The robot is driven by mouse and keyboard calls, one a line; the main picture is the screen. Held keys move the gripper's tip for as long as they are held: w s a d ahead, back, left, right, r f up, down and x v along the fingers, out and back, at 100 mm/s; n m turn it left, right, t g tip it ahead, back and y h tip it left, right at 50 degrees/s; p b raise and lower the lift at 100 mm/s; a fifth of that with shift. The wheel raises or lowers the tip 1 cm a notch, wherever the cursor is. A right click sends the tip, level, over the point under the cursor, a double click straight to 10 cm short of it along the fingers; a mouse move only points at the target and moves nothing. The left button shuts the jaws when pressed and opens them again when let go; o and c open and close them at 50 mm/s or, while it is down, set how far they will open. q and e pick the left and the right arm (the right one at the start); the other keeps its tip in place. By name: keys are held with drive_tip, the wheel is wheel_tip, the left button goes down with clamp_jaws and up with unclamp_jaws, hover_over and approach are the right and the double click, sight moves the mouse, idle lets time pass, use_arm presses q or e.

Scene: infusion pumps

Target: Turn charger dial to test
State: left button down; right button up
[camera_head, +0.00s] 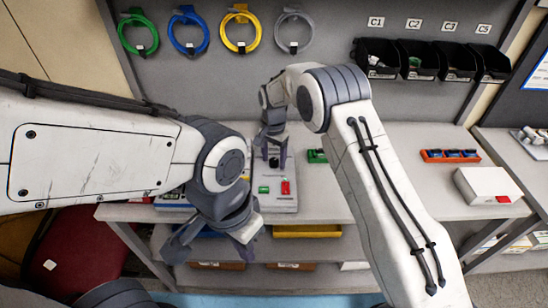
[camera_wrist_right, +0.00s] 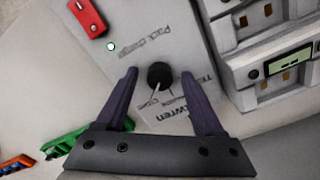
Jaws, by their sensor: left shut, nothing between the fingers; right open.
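The charger (camera_head: 284,205) is a pale box on the bench with a red part and a green part on its face. In the right wrist view its panel (camera_wrist_right: 135,45) bears the print "Pack charger" and a round black dial (camera_wrist_right: 160,76). A light line runs from the dial toward its lower left; the small labels there are too blurred to read. My right gripper (camera_wrist_right: 160,73) is open, with one finger on each side of the dial; contact is unclear. It also shows over the charger in the head view (camera_head: 273,148). My left gripper (camera_head: 180,243) is shut and empty, low before the bench edge.
A green tray (camera_head: 317,156) lies right of the charger; a red tray (camera_head: 450,156) and a white box (camera_head: 490,185) stand farther right. Black bins (camera_head: 378,58) and coiled cables (camera_head: 240,30) hang behind. A yellow tray (camera_head: 307,231) is below the bench top.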

clamp_jaws()
drive_tip(key=shift+n, duration=0.3)
drive_tip(key=n+b, duration=0.1)
drive_tip(key=n, duration=0.2)
drive_tip(key=shift+n, duration=0.4)
drive_tip(key=n, duration=0.9)
drive_tip(key=shift+b, duration=0.35)
drive_tip(key=shift+w+d+r+n, duration=0.1)
drive_tip(key=shift+n, duration=2.2)
